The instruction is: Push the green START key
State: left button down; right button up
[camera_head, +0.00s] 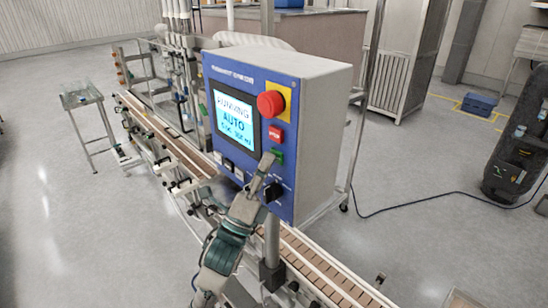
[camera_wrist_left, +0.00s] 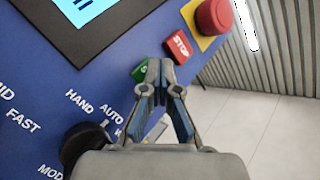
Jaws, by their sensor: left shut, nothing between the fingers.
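The green START key (camera_head: 278,157) is on the blue front of the control box (camera_head: 300,140), just below the red STOP key (camera_head: 276,134). In the left wrist view the green key (camera_wrist_left: 139,71) is partly hidden behind my fingertips. My left gripper (camera_head: 266,161) is shut and empty, its tips at the green key's left edge in the head view. In the left wrist view the closed fingers (camera_wrist_left: 158,70) overlap the key's right side. I cannot tell whether they touch it. The screen (camera_head: 233,121) reads RUNNING and AUTO. My right gripper is out of view.
A red mushroom button (camera_head: 270,103) on a yellow plate sits above the STOP key. A black selector knob (camera_head: 273,192) is below the green key, close to my left gripper. A conveyor (camera_head: 312,262) runs beneath the box.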

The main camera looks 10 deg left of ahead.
pick_arm(q)
jog(key=shift+s+a, duration=0.5)
jog(key=shift+s, duration=0.15)
jog(key=shift+s+a+p, duration=0.25)
jog(key=shift+s+a, duration=0.55)
jog(key=shift+s, duration=0.2)
jog(key=shift+s+a+p, duration=0.2)
jog(key=shift+s+a, duration=0.6)
jog(key=shift+s, duration=0.15)
jog(key=shift+f, duration=0.1)
